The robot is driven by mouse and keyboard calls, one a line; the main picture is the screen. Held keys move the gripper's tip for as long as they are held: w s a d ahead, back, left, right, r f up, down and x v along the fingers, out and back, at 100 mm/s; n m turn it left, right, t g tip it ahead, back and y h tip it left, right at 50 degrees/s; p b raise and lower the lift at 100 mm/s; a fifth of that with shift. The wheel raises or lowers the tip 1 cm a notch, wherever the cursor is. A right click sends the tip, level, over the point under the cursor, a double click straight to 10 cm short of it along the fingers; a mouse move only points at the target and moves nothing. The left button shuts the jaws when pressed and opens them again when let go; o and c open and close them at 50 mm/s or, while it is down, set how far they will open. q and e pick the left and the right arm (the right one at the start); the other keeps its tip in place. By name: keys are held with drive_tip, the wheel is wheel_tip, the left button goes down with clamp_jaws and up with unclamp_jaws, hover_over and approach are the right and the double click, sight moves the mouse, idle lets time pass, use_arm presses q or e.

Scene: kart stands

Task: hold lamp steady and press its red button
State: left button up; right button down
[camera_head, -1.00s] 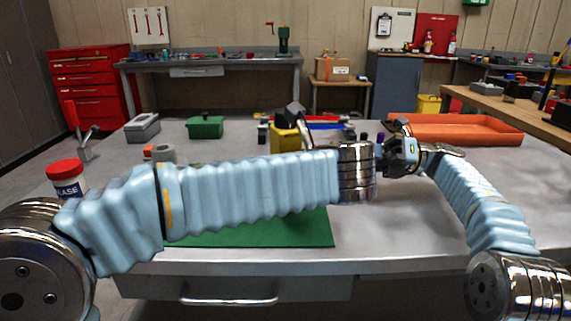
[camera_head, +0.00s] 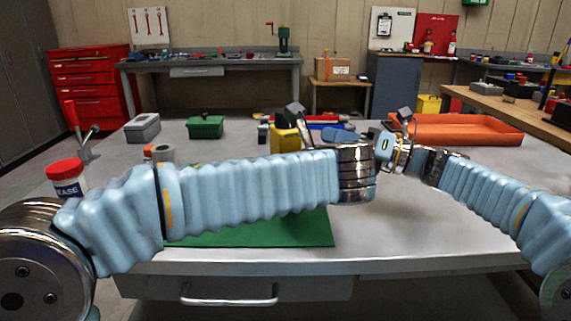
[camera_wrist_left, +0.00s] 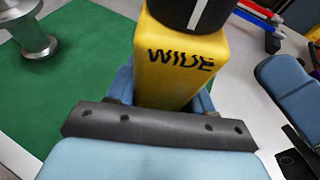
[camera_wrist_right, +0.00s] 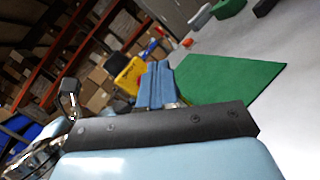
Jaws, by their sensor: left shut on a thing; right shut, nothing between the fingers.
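The lamp (camera_head: 284,139) is a yellow block behind my left forearm in the head view. In the left wrist view the lamp (camera_wrist_left: 185,62) has a black round top and the word "WIDE" on its side. My left gripper (camera_wrist_left: 166,92) is shut on it, with blue fingers on both sides. My right gripper (camera_head: 342,135) is shut and empty, to the right of the lamp. In the right wrist view its closed blue fingers (camera_wrist_right: 157,82) point toward the yellow lamp (camera_wrist_right: 131,75), apparently with a small gap. I cannot make out the red button.
A green mat (camera_head: 265,230) lies under my left forearm. A white jar with a red lid (camera_head: 66,178), a grey box (camera_head: 142,128) and a green box (camera_head: 205,127) stand at left. An orange tray (camera_head: 455,129) lies at the back right. The table's right front is clear.

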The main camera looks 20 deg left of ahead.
drive_tip(key=shift+s+a, duration=1.05)
drive_tip(key=shift+a, duration=0.2)
drive_tip(key=shift+a, duration=0.1)
idle(1.1)
drive_tip(key=shift+s+a, duration=0.25)
drive_tip(key=shift+s+a, duration=0.15)
idle(0.4)
drive_tip(key=shift+w+d, duration=0.4)
drive_tip(key=shift+d, duration=0.1)
drive_tip(key=shift+w+d, duration=0.1)
drive_tip(key=w+d, duration=0.1)
drive_tip(key=d, duration=0.1)
drive_tip(key=w+d, duration=0.2)
drive_tip(key=shift+w+d, duration=0.25)
drive_tip(key=shift+w, duration=0.05)
